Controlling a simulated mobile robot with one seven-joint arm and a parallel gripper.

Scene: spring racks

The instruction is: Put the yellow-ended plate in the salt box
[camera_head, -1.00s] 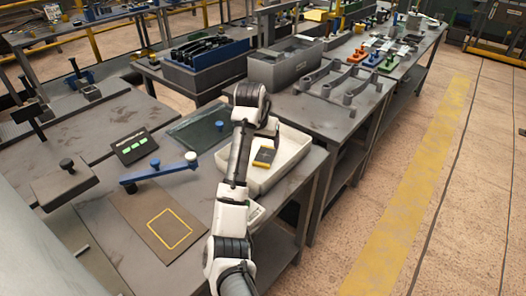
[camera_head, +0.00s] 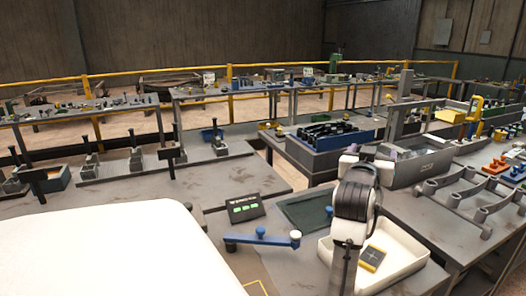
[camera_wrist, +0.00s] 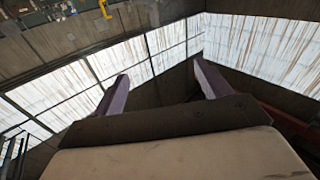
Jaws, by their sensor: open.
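A small dark plate with a yellow end (camera_head: 372,258) lies in the shallow white tray (camera_head: 412,264) at the lower right of the head view, just right of my arm. My gripper (camera_wrist: 161,68) is open in the wrist view, its two purple fingers spread with nothing between them. It faces walls and bright roof panels, away from the tables. In the head view my arm stands upright in front of the tray and hides its left part. I cannot tell which container is the salt box; a long grey box (camera_head: 420,168) stands behind the tray.
A blue crank-like bar (camera_head: 262,239) and a dark panel with green lights (camera_head: 242,208) are on the table left of the tray. A blue-grey crate of black parts (camera_head: 325,150) stands behind. A grey rack (camera_head: 470,190) is at right. A large white surface fills the lower left.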

